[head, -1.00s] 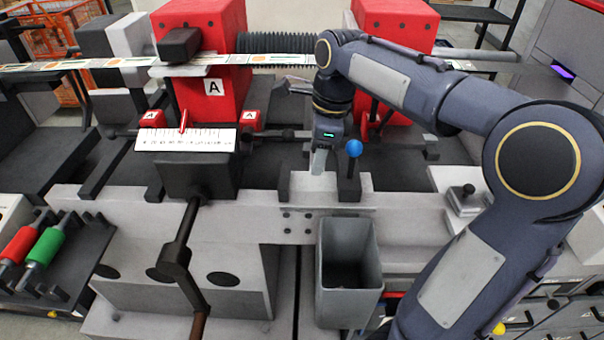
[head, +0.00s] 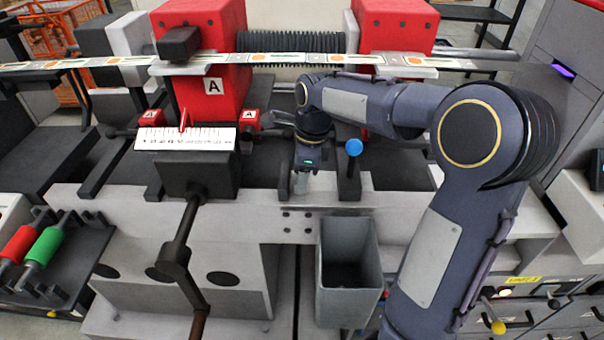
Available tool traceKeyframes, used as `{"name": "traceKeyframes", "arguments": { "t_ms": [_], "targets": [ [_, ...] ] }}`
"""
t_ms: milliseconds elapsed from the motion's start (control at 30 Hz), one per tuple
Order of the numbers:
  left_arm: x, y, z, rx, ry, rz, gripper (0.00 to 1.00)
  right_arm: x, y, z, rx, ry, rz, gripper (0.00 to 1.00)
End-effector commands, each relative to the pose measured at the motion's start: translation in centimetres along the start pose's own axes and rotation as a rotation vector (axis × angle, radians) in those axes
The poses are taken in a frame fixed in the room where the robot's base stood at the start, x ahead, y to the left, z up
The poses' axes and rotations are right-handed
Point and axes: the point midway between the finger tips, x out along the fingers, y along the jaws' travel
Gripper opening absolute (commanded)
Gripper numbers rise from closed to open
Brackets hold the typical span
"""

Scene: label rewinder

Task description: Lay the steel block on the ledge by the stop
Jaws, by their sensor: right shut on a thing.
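My right gripper (head: 301,180) reaches in from the right and points down over the pale grey ledge (head: 325,182) on the machine's front. It is shut on a small light grey piece, which I take for the steel block (head: 301,185). Little of the block shows below the jaws, and I cannot tell whether it touches the ledge. A dark upright part (head: 283,184), perhaps the stop, stands close to the left of the gripper. A black lever with a blue knob (head: 354,147) stands to its right. My left gripper is not in view.
A grey open bin (head: 347,270) hangs below the ledge. A white scale with a red pointer (head: 185,139) sits on a black block to the left. A printed label web (head: 290,59) crosses behind, past two red housings. Red and green rollers (head: 43,247) lie at far left.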

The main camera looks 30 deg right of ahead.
Motion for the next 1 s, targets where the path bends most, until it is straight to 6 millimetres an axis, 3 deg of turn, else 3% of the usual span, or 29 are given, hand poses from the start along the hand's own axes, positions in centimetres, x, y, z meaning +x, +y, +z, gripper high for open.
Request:
{"name": "traceKeyframes", "arguments": {
  "t_ms": [67, 100, 267, 533, 667, 1000],
  "targets": [
    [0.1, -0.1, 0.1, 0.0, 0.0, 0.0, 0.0, 0.3, 0.0, -0.1, 0.0, 0.0, 0.0, 0.09],
    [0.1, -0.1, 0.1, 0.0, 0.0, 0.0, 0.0, 0.3, 0.0, -0.1, 0.0, 0.0, 0.001, 0.43],
    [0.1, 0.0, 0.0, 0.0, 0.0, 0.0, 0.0, 0.3, 0.0, -0.1, 0.0, 0.0, 0.001, 0.62],
    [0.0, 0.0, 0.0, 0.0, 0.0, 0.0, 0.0, 0.1, 0.0, 0.0, 0.0, 0.0, 0.0, 0.62],
    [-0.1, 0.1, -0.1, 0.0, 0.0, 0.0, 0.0, -0.9, -0.1, 0.1, 0.0, -0.002, -0.003, 0.62],
    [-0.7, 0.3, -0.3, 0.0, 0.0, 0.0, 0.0, -7.9, -0.1, 0.1, -0.001, -0.002, -0.004, 0.62]
  ]
}}
